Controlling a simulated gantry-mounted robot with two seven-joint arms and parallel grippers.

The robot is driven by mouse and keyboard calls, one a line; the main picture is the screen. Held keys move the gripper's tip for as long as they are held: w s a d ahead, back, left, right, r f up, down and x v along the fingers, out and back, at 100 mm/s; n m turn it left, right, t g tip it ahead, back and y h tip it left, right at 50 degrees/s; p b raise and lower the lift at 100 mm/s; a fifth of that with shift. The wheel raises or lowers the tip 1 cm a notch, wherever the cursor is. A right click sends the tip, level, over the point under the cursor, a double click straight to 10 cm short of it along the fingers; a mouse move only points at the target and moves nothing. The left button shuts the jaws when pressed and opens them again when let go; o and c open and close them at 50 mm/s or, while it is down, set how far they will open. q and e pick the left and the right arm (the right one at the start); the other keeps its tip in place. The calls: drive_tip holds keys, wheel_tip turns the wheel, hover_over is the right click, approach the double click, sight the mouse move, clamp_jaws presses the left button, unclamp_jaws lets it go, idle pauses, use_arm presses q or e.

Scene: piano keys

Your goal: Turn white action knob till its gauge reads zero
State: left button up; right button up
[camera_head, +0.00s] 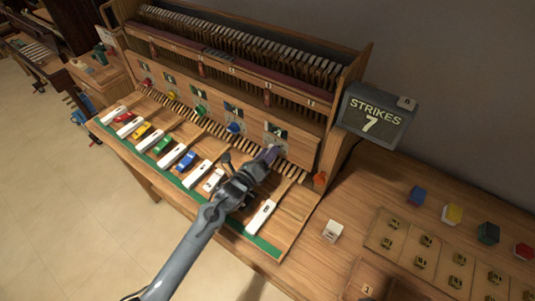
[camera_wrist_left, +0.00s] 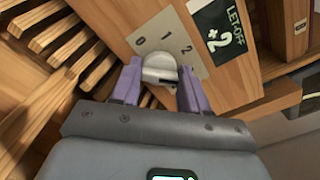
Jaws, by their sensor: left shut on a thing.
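The white action knob (camera_wrist_left: 159,66) sits on a pale plate (camera_wrist_left: 146,34) marked 0, 1 and 2, in the left wrist view. My left gripper (camera_head: 272,152) reaches the right end of the piano's front panel. In the left wrist view its two purple fingers stand on either side of the knob, shut on it. The gauge (camera_wrist_left: 223,32) beside the plate reads "LETOFF +2". In the head view this gauge (camera_head: 279,132) is small and its reading is not legible; the knob is mostly hidden by the gripper.
Red, yellow, green and blue knobs (camera_head: 233,127) line the panel to the left. Toy cars (camera_head: 186,160) stand on several keys below. Coloured cubes (camera_head: 453,213) and a white cube (camera_head: 333,230) rest on the right-hand table.

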use_arm(q)
drive_tip(key=shift+n, duration=0.3)
use_arm(e)
drive_tip(key=shift+d+r, duration=0.1)
drive_tip(key=shift+r, duration=0.1)
use_arm(q)
drive_tip(key=n+p, duration=0.1)
drive_tip(key=n, duration=0.7)
drive_tip(key=shift+f, duration=0.1)
use_arm(e)
drive_tip(key=shift+r, duration=0.25)
use_arm(q)
drive_tip(key=o, duration=1.1)
drive_tip(key=shift+c, duration=0.2)
